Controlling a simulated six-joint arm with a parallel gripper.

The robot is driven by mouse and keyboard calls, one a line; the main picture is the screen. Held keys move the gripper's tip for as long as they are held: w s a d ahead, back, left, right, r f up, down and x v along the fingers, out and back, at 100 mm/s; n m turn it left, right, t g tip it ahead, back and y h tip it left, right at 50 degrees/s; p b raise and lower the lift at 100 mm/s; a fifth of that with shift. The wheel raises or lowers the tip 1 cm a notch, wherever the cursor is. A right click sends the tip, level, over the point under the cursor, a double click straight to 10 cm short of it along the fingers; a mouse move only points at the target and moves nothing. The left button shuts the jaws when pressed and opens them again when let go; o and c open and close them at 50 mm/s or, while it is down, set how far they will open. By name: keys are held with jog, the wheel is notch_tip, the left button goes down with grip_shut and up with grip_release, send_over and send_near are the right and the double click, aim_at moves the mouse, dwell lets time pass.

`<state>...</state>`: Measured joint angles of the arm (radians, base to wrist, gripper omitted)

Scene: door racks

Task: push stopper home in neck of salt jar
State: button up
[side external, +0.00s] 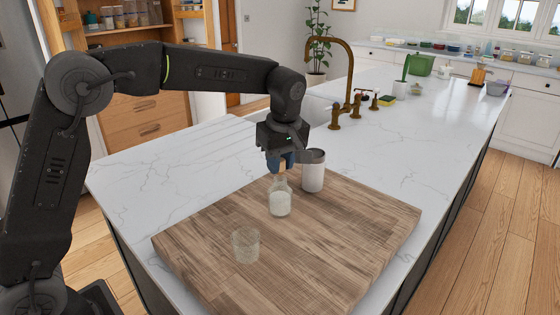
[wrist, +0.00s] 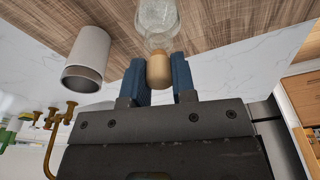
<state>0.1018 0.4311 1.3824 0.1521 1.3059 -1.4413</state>
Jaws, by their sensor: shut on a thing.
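The salt jar (side external: 280,202) is a clear glass jar with white salt in it, upright on the wooden board. The tan stopper (wrist: 159,70) is between the blue fingers of my gripper (wrist: 158,78), which is shut on it. The stopper lines up with the jar's neck in the wrist view, where the glass jar (wrist: 158,18) shows at the top. In the side view my gripper (side external: 282,163) is right above the jar, with the stopper at its mouth. How deep the stopper sits in the neck I cannot tell.
A white canister (side external: 313,172) with a dark top stands close behind the jar, to its right; it also shows in the wrist view (wrist: 87,58). An empty glass (side external: 246,245) stands front left on the board (side external: 345,240). The brass tap (side external: 347,90) is farther back. The board's right side is clear.

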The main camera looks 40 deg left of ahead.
jog(key=shift+f, duration=1.1)
jog(key=o, duration=1)
jog(key=r, duration=0.4)
jog(key=d+r, duration=0.1)
jog(key=r, duration=0.4)
jog(key=d+r, duration=0.1)
jog(key=r, duration=0.3)
jog(key=shift+s+r, duration=0.25)
jog(key=shift+r, duration=0.05)
